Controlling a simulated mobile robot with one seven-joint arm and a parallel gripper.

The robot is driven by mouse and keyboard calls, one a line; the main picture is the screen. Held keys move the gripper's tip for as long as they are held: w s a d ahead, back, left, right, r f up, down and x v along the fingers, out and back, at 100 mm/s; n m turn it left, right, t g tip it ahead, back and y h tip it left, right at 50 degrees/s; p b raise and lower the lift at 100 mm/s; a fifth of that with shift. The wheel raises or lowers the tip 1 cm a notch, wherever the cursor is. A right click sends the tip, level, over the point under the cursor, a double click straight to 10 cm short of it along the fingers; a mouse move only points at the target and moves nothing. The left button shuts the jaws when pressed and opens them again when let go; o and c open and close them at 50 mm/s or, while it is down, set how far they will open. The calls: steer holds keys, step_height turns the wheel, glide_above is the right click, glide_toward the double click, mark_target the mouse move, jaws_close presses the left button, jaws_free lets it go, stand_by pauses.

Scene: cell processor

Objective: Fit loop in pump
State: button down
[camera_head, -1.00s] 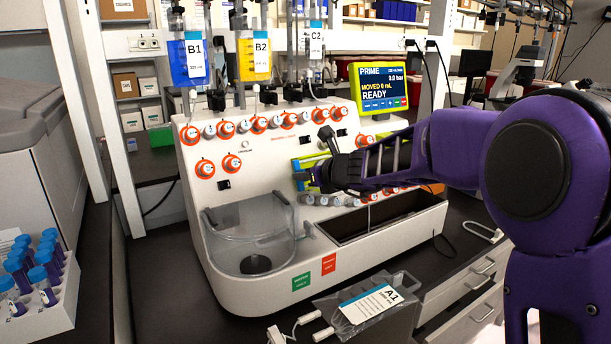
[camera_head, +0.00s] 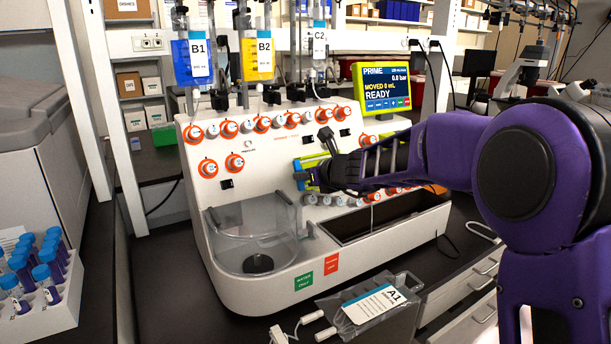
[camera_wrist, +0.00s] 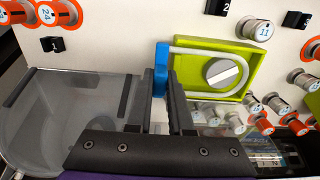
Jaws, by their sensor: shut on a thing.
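The pump is a lime-green square housing (camera_wrist: 215,72) with a round grey rotor (camera_wrist: 223,72) bearing a light bar. In the wrist view a white tube loop (camera_wrist: 205,43) curves around the rotor inside the housing. A blue piece (camera_wrist: 161,68) stands upright at the housing's left edge, by the loop's end. My gripper (camera_wrist: 166,82) is shut on this blue piece, with its two dark fingers on either side. In the head view my gripper (camera_head: 318,174) is at the pump's left side and hides much of it. Whether the loop is fully seated cannot be told.
A clear round basin (camera_head: 250,240) is left of the pump, and a dark open trough (camera_head: 385,222) is below it. Orange-ringed valves and grey knobs surround it. Bag A1 (camera_head: 370,305) lies on the bench in front. The screen (camera_head: 385,88) reads PRIME, READY.

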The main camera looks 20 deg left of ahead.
steer(key=shift+w+a+f, duration=0.25)
steer(key=shift+w+a, duration=0.1)
steer(key=shift+a, duration=0.05)
steer(key=c, duration=0.7)
jaws_free()
steer(key=shift+c, duration=0.2)
steer(key=shift+d, duration=0.1)
steer(key=p+v, duration=0.1)
steer(key=v, duration=1.6)
steer(key=shift+s+r, duration=0.1)
steer(key=shift+r, duration=0.05)
